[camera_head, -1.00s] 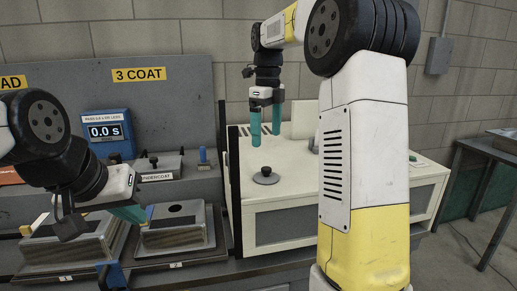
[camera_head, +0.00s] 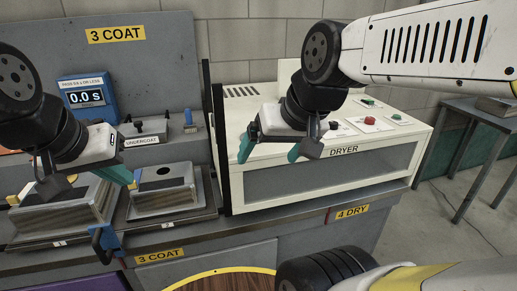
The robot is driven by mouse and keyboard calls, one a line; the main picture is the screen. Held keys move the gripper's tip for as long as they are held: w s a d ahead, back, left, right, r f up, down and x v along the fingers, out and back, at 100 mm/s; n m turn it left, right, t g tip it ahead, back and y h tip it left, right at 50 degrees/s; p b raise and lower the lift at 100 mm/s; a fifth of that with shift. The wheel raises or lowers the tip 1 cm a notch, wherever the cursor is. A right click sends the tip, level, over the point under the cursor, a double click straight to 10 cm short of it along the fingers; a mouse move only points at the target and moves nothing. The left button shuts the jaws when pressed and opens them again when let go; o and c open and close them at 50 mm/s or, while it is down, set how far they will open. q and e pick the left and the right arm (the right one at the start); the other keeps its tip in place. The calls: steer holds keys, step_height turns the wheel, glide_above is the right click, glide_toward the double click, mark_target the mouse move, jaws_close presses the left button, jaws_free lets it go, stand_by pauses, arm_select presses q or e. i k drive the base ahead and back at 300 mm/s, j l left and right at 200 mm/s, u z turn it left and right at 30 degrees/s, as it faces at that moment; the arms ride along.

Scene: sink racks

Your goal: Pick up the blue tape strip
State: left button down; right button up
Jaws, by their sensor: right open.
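A blue piece (camera_head: 106,246) stands at the front edge of the bench between the two numbered stations; I cannot tell whether it is the tape strip. No other strip of blue tape is clearly visible. My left gripper (camera_head: 117,171) is above the gap between the two metal boxes, left of box 2. Its teal finger shows, but I cannot tell how far its jaws are apart. My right gripper (camera_head: 267,157) is open and empty, with its teal fingers spread in front of the dryer.
The white dryer (camera_head: 285,184) fills the right of the bench. Metal box 1 (camera_head: 62,212) and box 2 (camera_head: 165,190) sit left of it. A blue timer (camera_head: 86,97) and a blue-handled brush (camera_head: 189,122) are behind. A yellow-rimmed round top (camera_head: 238,271) is below.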

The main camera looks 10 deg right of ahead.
mark_target(137, 173)
steer(key=u, duration=0.7)
